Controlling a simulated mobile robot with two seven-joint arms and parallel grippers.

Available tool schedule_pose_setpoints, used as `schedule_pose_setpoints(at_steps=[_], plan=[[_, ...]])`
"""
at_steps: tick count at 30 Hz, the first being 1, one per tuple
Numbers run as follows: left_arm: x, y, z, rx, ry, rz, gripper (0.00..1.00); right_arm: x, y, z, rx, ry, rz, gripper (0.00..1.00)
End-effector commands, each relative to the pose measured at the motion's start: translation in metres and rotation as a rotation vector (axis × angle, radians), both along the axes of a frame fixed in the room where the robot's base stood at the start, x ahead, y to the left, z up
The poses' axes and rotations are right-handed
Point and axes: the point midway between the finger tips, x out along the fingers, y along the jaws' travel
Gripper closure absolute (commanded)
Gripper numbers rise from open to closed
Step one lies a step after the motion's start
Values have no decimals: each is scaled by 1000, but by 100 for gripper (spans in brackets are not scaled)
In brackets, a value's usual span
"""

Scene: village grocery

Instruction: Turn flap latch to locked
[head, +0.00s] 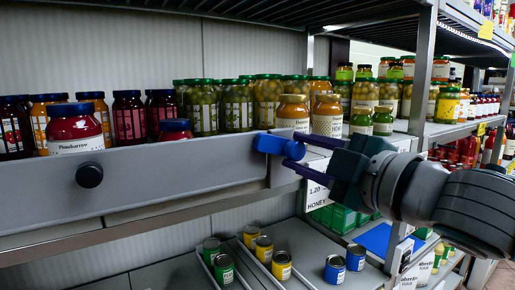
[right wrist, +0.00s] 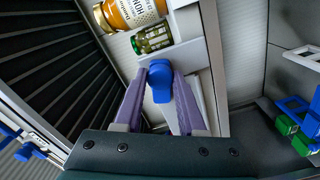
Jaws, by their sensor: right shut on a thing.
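The flap (head: 170,172) is a long grey board along the front of the jar shelf, with a round black knob (head: 89,175) on it. The blue flap latch (head: 270,143) is at its right end. My right gripper (head: 290,150) reaches in from the right and its purple fingers are shut on the latch. In the right wrist view the latch (right wrist: 160,82) is between the fingertips of the gripper (right wrist: 161,85). The fingers hide part of the latch in the head view. My left gripper is not in view.
Jars such as a red one (head: 74,128) and a honey jar (head: 293,112) stand close behind the flap. A honey price card (head: 318,195) is just below my gripper. Cans, among them a blue one (head: 335,268), stand on the lower shelf. A metal upright (head: 422,75) is behind my right arm.

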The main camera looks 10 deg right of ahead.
Motion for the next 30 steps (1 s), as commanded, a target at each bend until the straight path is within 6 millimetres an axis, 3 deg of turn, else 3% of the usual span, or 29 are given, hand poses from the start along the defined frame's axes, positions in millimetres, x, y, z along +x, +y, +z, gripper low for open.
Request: schedule_pose_setpoints(at_steps=[12, 30], plan=[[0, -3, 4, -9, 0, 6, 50, 0, 1, 1, -233, -87, 3, 100], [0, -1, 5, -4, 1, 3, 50, 0, 1, 1, -291, -109, 3, 100]])
